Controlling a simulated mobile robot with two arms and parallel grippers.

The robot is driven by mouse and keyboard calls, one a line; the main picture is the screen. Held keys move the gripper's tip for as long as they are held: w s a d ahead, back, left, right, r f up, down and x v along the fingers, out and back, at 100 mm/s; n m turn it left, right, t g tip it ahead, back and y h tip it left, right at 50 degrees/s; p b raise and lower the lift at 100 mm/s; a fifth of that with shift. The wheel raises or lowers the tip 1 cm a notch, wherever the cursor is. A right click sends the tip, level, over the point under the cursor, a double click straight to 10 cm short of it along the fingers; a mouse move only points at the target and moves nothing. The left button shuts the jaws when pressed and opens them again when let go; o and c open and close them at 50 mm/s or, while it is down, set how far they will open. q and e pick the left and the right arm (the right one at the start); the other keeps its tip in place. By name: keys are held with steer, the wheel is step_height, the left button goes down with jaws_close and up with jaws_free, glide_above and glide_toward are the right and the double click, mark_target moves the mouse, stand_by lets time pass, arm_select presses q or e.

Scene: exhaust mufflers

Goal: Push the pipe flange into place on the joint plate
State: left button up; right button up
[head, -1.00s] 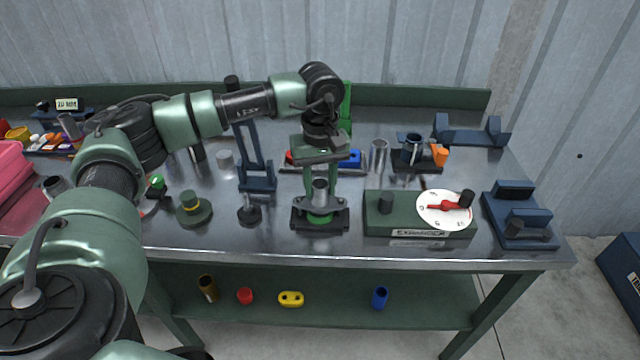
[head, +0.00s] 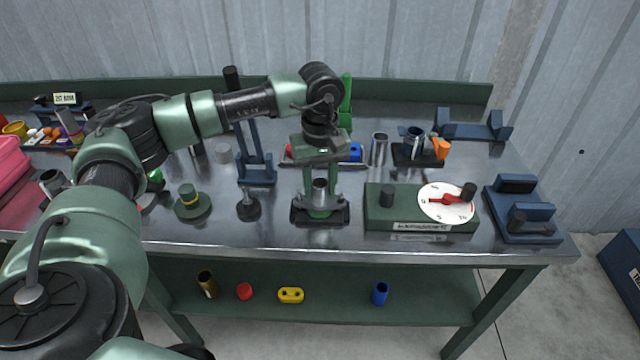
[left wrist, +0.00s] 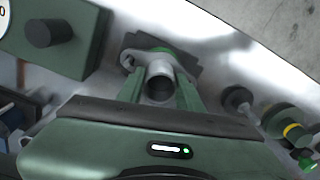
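The grey pipe flange (head: 319,188) has an upright open tube and a flat base with ears. It is at the joint plate (head: 320,221), a dark base with green at its middle, near the front edge of the bench. My left gripper (head: 320,178) points down from above, with one green finger on each side of the tube, apparently shut on it. In the left wrist view the tube (left wrist: 159,84) lies between the fingers, and the joint plate (left wrist: 190,68) shows behind it. Whether the flange sits fully down is hard to see. My right gripper is not in view.
A green box with a white dial (head: 446,203) stands close on the right. A small black stand (head: 248,207) and a green stepped disc (head: 193,203) are on the left. Blue holders (head: 520,210) are at the far right. A lower shelf (head: 340,309) holds loose parts.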

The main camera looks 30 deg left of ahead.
arm_select(q)
steer(key=o, duration=0.4)
